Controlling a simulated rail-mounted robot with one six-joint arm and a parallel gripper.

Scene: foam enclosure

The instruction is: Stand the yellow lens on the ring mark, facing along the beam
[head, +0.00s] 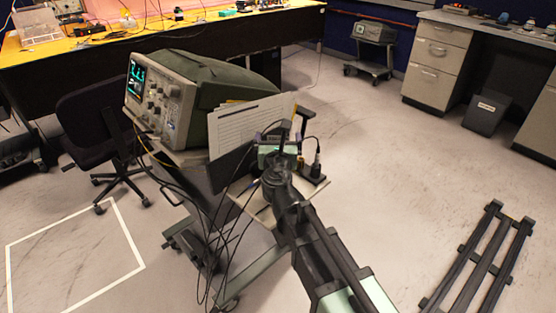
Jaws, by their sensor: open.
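My arm reaches up from the bottom of the head view, and my gripper (281,143) is at its far end, above the small shelf of a cart. The gripper is small and seen from behind; its jaws are open, and I see nothing held between them. I cannot make out the yellow lens, the ring mark or the beam. My arm and gripper hide part of the shelf.
An oscilloscope (165,100) and white papers (245,125) stand on the cart just left of my gripper, with cables hanging below. A black chair (95,125) is at left. A yellow-topped bench (180,32) runs behind. A dark frame (480,260) lies on open floor at right.

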